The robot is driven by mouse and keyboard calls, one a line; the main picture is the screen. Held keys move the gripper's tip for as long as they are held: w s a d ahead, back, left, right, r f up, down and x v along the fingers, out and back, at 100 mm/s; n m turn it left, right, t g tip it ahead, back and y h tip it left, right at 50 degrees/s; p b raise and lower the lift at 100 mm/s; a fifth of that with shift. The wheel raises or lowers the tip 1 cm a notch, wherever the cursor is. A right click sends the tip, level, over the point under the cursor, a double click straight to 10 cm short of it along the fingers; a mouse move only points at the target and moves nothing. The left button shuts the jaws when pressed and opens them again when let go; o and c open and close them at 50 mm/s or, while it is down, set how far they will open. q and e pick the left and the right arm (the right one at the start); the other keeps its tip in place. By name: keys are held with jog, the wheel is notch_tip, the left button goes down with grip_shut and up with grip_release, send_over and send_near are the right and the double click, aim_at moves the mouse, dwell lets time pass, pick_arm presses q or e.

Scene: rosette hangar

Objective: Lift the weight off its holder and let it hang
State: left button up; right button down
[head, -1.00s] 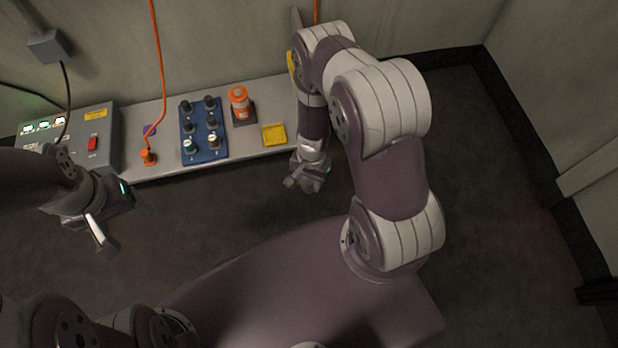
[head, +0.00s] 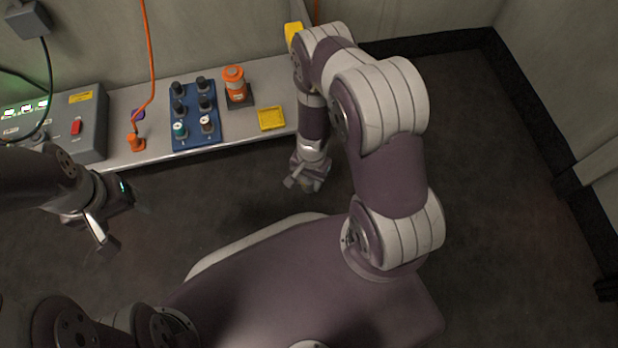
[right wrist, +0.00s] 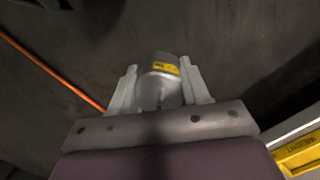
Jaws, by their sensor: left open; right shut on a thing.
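My right gripper (head: 307,180) is low in front of the bench's front edge, near the yellow holder (head: 271,118). In the right wrist view it (right wrist: 160,88) is shut on a grey metal weight (right wrist: 158,68) with a yellow label. The weight is between both fingers, clear of the yellow holder marked WEIGHT (right wrist: 300,157), at lower right there. In the head view the weight is mostly hidden by the gripper. My left gripper (head: 103,232) is open and empty at the left, in front of the bench.
Another orange cord (right wrist: 55,72) runs left of the weight. The dark floor at right is clear.

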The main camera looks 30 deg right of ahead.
jog(key=shift+c, duration=2.3)
grip_release()
notch_tip(320, 180, up, 5)
jog(key=p, duration=0.4)
jog(key=shift+r+p, duration=0.1)
jog(key=shift+p, duration=0.2)
jog(key=s+d+r+p, duration=0.2)
jog(key=s, duration=0.3)
jog(key=s+d+r+p, duration=0.2)
jog(key=s+d+r, duration=0.1)
jog(key=s, duration=0.2)
jog(key=shift+s+d+r, duration=0.2)
jog(key=shift+d+r, duration=0.05)
jog(key=shift+r, duration=0.1)
